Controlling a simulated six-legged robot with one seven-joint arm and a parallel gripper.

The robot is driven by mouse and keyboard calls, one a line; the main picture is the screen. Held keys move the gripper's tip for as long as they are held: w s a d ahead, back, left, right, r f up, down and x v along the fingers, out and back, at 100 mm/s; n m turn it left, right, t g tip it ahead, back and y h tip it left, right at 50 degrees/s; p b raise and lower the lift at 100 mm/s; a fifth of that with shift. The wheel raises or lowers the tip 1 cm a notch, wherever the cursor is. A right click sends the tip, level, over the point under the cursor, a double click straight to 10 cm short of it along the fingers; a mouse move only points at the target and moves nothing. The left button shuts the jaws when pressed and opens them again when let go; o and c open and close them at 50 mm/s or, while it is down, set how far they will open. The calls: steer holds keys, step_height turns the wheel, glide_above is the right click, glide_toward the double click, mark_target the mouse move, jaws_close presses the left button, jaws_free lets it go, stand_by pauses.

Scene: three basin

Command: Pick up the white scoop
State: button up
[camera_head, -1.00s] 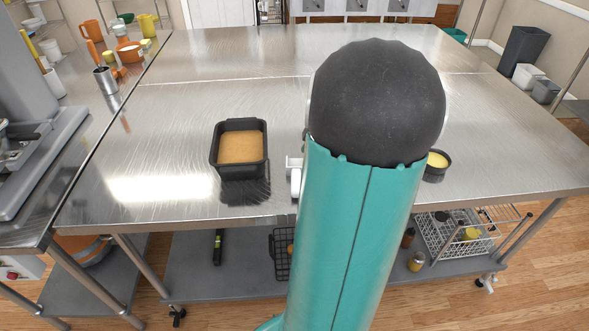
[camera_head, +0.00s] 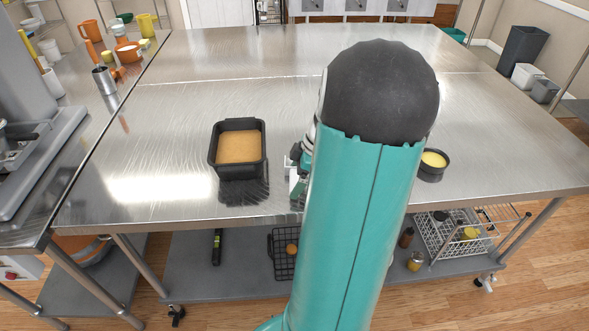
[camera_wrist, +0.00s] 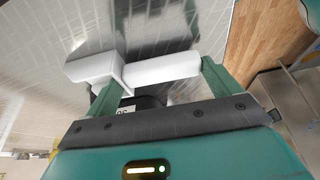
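The white scoop (camera_wrist: 160,70) shows in the wrist view, with a blocky end at the left and a smooth bar reaching right. It lies across the space by the fingertips of my gripper (camera_wrist: 158,78). The green fingers are wide apart, one near each end of the bar; I cannot tell whether they touch it. In the head view my arm hides most of this spot, and only a small pale piece shows by the arm's left side near the table's front edge.
On the steel table (camera_head: 130,130), a black pan (camera_head: 238,172) with tan contents stands left of my arm. A small dark bowl (camera_head: 433,174) with yellow contents stands to the right. The far part of the table is clear. A shelf (camera_head: 200,280) with baskets is below.

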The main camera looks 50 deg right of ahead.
steer(key=shift+r, duration=0.15)
steer(key=shift+c, duration=0.2)
steer(key=shift+r, duration=0.6)
steer(key=s+a+r, duration=0.1)
steer(key=s+r, duration=1)
steer(key=s, duration=0.2)
steer(key=shift+s+a+r, duration=0.3)
steer(key=shift+s+a, duration=0.1)
steer(key=o, duration=0.3)
steer(key=c, duration=0.3)
